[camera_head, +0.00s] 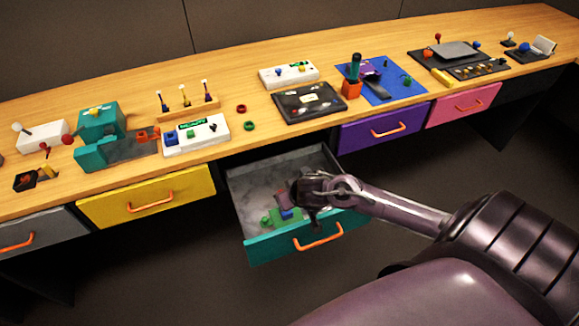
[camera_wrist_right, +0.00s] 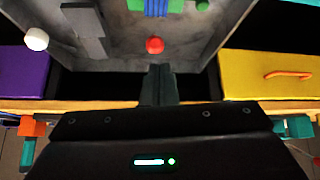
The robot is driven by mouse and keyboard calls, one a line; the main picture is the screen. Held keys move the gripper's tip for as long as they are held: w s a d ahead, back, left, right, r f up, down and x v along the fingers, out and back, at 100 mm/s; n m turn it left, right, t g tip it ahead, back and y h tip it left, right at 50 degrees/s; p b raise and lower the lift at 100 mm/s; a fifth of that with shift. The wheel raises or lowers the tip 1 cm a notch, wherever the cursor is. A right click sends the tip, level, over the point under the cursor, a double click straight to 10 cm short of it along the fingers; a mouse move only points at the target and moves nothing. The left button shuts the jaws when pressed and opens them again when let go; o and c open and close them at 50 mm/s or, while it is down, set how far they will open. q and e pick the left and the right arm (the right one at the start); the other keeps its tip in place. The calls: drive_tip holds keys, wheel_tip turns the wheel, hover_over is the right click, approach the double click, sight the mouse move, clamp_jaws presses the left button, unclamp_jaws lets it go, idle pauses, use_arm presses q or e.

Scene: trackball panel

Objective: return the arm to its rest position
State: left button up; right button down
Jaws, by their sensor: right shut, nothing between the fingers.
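My right arm (camera_head: 405,208) comes in from the right in the head view. Its dark gripper (camera_head: 312,200) is over the open teal drawer (camera_head: 262,250). In the right wrist view the fingers (camera_wrist_right: 158,82) are together, with nothing between them. Just beyond the fingertips is a red ball (camera_wrist_right: 155,45) against the grey drawer inside. I cannot tell whether the fingers touch it. My left gripper is not in view.
Green and blue pieces (camera_head: 286,214) lie in the drawer, partly hidden by my gripper. The wooden desk (camera_head: 225,90) above holds several control panels. The yellow drawer (camera_head: 150,198), purple drawer (camera_head: 385,128) and pink drawer (camera_head: 463,105) look shut. The floor in front is clear.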

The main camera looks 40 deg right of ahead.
idle(0.3)
drive_tip(key=shift+n+g, duration=0.4)
drive_tip(key=shift+n, duration=0.3)
drive_tip(key=s+a+r, duration=0.1)
drive_tip(key=a, duration=0.1)
drive_tip(key=s+a+r, duration=0.1)
drive_tip(key=s+a, duration=0.1)
drive_tip(key=a, duration=0.1)
drive_tip(key=s+a+r, duration=0.1)
drive_tip(key=s+a, duration=0.1)
drive_tip(key=a, duration=0.1)
drive_tip(key=s+a+r+n+g+y, duration=0.1)
drive_tip(key=s+a+r+g, duration=0.2)
drive_tip(key=s+r, duration=0.65)
drive_tip(key=s+f+g, duration=0.1)
drive_tip(key=s+f, duration=0.2)
drive_tip(key=f, duration=2.9)
drive_tip(key=s+d+f+n+g, duration=0.1)
drive_tip(key=s+d+f, duration=0.2)
drive_tip(key=s+f, duration=1.5)
drive_tip(key=shift+s+d, duration=0.2)
drive_tip(key=shift+s, duration=0.65)
